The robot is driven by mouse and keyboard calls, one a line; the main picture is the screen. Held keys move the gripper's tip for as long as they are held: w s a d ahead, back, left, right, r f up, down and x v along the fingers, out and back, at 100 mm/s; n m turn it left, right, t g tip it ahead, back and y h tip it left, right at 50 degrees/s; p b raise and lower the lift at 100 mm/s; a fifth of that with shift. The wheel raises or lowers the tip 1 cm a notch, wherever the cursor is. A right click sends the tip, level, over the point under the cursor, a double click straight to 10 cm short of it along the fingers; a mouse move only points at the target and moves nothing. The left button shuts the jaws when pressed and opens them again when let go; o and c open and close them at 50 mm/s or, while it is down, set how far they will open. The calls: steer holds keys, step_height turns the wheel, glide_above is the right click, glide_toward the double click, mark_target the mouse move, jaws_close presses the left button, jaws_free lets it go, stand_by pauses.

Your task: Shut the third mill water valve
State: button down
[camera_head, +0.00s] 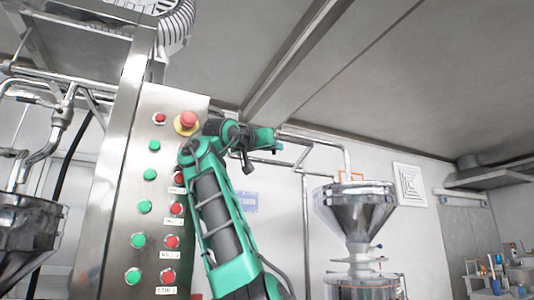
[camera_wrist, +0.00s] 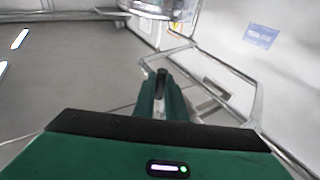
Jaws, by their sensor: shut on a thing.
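My gripper (camera_head: 277,145) is raised beside the top of the steel panel, pointing right near a pipe. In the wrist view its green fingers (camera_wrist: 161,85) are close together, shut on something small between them. I cannot make out what it is. Steel pipes (camera_head: 305,141) run from behind the gripper to a steel hopper (camera_head: 357,208) on a mill (camera_head: 362,288) at the right. A small blue knob (camera_head: 379,246) shows below the hopper. I cannot tell which part is the third mill water valve.
A steel control panel (camera_head: 122,205) with red and green buttons and a larger red button (camera_head: 188,119) stands left of my arm. Another hopper (camera_head: 28,235) is at the far left. A shelf with bottles (camera_head: 498,275) is at the right.

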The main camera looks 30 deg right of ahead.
steer(key=shift+w+a+r, duration=0.1)
steer(key=shift+w+a, duration=0.1)
steer(key=shift+a, duration=0.05)
stand_by(0.3)
steer(key=c, duration=1.8)
jaws_free()
steer(key=shift+w, duration=0.1)
steer(key=shift+s, duration=0.2)
steer(key=v, duration=0.7)
steer(key=shift+a, duration=0.2)
